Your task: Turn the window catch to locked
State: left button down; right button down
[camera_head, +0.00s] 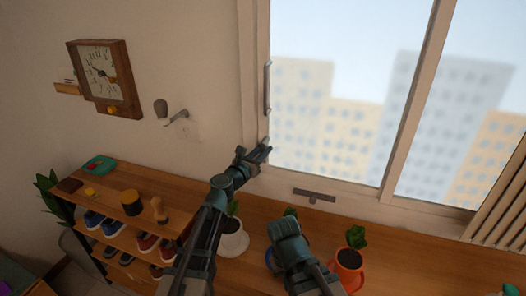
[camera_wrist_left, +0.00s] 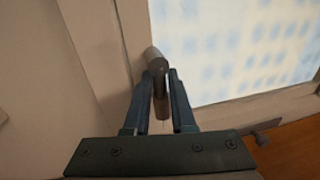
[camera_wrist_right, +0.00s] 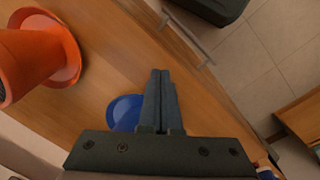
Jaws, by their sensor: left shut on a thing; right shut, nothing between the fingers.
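The window catch (camera_wrist_left: 152,58) is a grey-brown rounded lever at the lower corner of the window frame, seen in the left wrist view. My left gripper (camera_wrist_left: 163,90) is shut on it, one finger on each side, and the lever's end points down between the fingers. In the head view my left gripper (camera_head: 264,152) is at the lower left corner of the window and largely covers the catch. My right gripper (camera_wrist_right: 161,80) is shut and empty above the wooden counter, beside a blue saucer (camera_wrist_right: 122,112). Its fingertips are hidden in the head view.
A vertical window handle (camera_head: 267,88) is above the catch. Potted plants stand on the counter, including an orange pot (camera_head: 349,262). A clock (camera_head: 104,78) and a hook (camera_head: 180,115) are on the wall.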

pick_arm(q)
jog(key=shift+a+r+m+g+p, duration=0.15)
jog(key=shift+m+p, duration=0.2)
jog(key=shift+m, duration=0.25)
jog(key=shift+a+r+m+g+p, duration=0.15)
jog(key=shift+m+p, duration=0.2)
jog(key=shift+m, duration=0.25)
pick_arm(e)
jog(key=shift+r, duration=0.7)
pick_arm(q)
jog(key=shift+w+a+f+m+y, duration=0.1)
jog(key=shift+f+m+y, duration=0.1)
jog(key=shift+m, duration=0.25)
jog(key=shift+a+f+m+y, duration=0.1)
jog(key=shift+m+y, duration=0.1)
jog(key=shift+m, duration=0.25)
pick_arm(e)
jog(key=shift+r, duration=0.15)
pick_arm(q)
jog(key=shift+d, duration=0.1)
jog(key=c, duration=0.8)
grip_release()
jog(key=shift+r, duration=0.1)
jog(key=shift+o, duration=0.2)
